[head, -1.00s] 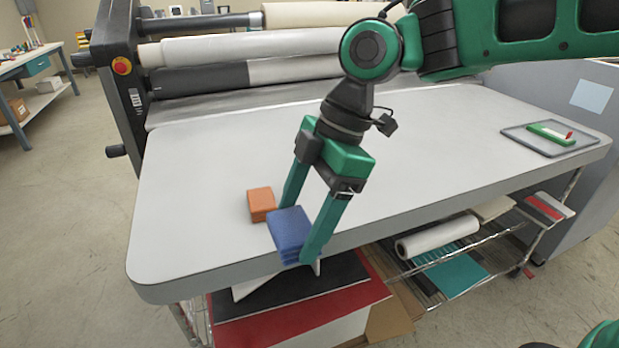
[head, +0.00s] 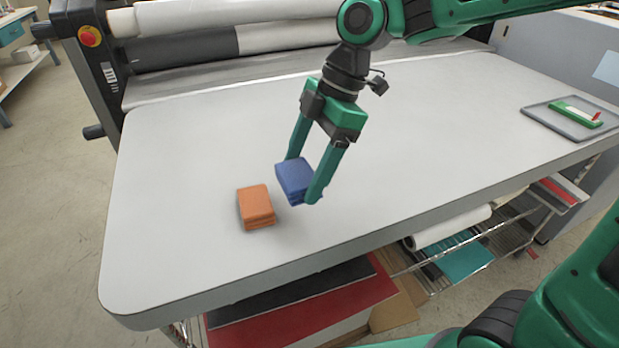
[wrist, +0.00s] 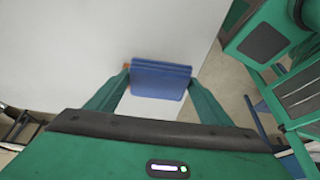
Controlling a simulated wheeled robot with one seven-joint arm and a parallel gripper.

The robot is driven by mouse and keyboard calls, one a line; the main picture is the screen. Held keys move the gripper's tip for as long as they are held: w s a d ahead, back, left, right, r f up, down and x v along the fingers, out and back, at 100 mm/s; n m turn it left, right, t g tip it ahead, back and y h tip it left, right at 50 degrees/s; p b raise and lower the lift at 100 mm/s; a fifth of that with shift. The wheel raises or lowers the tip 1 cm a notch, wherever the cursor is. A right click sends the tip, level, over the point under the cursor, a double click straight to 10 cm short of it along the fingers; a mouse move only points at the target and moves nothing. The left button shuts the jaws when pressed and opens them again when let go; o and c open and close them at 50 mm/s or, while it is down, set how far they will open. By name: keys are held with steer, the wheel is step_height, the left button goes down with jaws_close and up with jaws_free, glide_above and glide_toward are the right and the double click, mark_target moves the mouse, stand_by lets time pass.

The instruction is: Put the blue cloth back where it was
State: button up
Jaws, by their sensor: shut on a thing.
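The folded blue cloth (head: 295,178) is held between the two fingers of my gripper (head: 302,180), which is shut on it. In the head view it appears over the grey table top, just right of an orange folded cloth (head: 256,206). Whether it touches the table, I cannot tell. In the wrist view the blue cloth (wrist: 160,80) sits between the fingertips of my gripper (wrist: 160,84). A sliver of orange shows beside it there, mostly hidden.
The table top (head: 190,160) is mostly clear. A grey tray (head: 545,117) with a green tool (head: 577,114) lies at the far right. Laminator rollers (head: 220,45) run along the back. A shelf with rolls and sheets (head: 460,225) is below the front edge.

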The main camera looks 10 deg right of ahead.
steer(key=w+f, duration=0.1)
steer(key=w+d+f, duration=0.1)
steer(key=w, duration=0.1)
steer(key=w+f, duration=0.1)
steer(key=w, duration=0.1)
steer(key=shift+w+d+f, duration=0.1)
steer(key=shift+d+f, duration=0.1)
steer(key=shift+d, duration=0.2)
steer(key=shift+f, duration=2)
steer(key=o, duration=1)
steer(key=shift+f, duration=0.1)
steer(key=v, duration=1.2)
